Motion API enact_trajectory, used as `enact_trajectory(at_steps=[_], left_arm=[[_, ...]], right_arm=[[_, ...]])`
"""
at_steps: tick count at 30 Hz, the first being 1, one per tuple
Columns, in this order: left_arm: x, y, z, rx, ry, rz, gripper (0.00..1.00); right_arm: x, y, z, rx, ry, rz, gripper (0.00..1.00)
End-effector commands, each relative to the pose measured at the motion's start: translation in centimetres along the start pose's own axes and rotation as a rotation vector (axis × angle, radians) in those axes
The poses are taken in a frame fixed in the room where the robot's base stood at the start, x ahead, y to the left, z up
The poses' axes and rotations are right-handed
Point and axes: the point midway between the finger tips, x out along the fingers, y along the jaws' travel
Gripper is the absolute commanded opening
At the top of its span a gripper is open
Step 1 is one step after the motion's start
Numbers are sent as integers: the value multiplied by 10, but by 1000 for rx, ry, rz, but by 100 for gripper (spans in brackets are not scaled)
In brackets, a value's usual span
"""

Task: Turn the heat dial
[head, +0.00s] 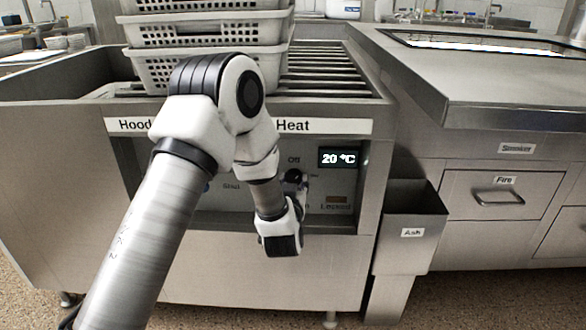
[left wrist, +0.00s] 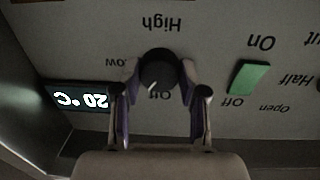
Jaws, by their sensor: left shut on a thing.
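The heat dial (left wrist: 160,72) is a round black knob with a white mark, on the grey panel in the left wrist view. Its mark points towards the Off label; Low and High are printed around it. My left gripper (left wrist: 161,75) is shut on the dial, one finger on each side. In the head view the dial (head: 293,176) is a small dark spot below the Heat label, and my left gripper (head: 296,188) is largely hidden by my wrist. The display (head: 340,158) beside it reads 20 °C. My right gripper is not in view.
A green switch (left wrist: 248,78) sits between On and Off labels. Stacked perforated baskets (head: 150,70) stand on top of the unit. An Ash bin (head: 411,235) hangs at the right; drawers lie beyond it.

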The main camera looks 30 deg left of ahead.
Motion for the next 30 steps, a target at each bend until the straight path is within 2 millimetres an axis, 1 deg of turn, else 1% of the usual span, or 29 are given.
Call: enact_trajectory(at_steps=[1, 9, 21, 30], left_arm=[[0, 0, -7, 42, -4, -2, 7], [0, 0, -8, 298, -19, -12, 7], [0, 0, -7, 677, -40, -27, 7], [0, 1, -6, 960, -57, -38, 7]], right_arm=[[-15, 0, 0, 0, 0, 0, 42], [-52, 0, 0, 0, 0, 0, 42], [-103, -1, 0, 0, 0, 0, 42], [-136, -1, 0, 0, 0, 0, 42]])
